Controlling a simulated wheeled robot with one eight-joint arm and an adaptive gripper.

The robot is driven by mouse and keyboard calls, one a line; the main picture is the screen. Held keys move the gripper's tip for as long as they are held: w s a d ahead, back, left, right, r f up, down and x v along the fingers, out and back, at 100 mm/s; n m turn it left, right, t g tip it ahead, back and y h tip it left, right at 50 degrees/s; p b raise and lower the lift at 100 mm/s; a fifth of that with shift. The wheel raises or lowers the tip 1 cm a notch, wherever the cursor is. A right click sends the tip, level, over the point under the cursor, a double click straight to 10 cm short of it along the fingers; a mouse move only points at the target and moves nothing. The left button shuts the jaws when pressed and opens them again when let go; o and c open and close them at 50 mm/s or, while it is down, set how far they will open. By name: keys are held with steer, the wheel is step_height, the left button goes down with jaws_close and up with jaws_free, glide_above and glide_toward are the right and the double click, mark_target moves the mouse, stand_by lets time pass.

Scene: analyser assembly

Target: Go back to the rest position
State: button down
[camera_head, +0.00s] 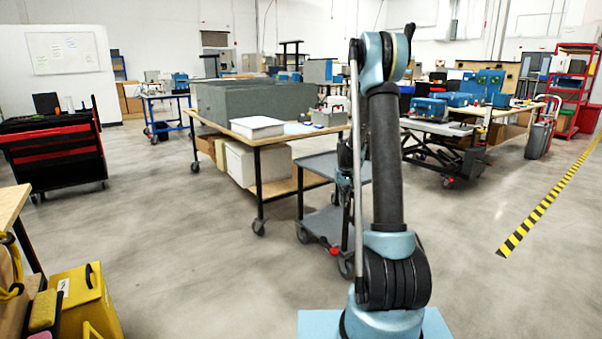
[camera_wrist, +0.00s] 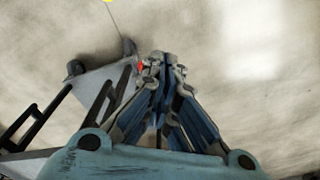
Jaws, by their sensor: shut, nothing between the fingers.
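My gripper (camera_wrist: 157,65) shows in the wrist view, pointing away from the camera. Its fingers come together at the tips and hold nothing. Bare concrete floor lies beyond and beside the fingertips.
A grey trolley (camera_head: 322,222) stands just left of my arm; a wheeled table (camera_head: 290,139) with a grey block (camera_head: 240,100) and white tray (camera_head: 257,127) is behind it. A black-red tool cabinet (camera_head: 55,150) and yellow bucket (camera_head: 85,300) are left. Floor is open at right.

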steer(key=s+r, duration=0.7)
steer(key=s, duration=0.4)
steer(key=s+r, duration=0.7)
steer(key=s, duration=0.5)
steer(key=s+f, duration=0.2)
steer(key=s, duration=0.9)
steer(key=s+f+t, duration=0.1)
steer(key=s+f, duration=0.2)
steer(key=s, duration=0.9)
steer(key=shift+f+m, duration=0.2)
steer(key=shift+m, duration=0.1)
steer(key=shift+d, duration=0.1)
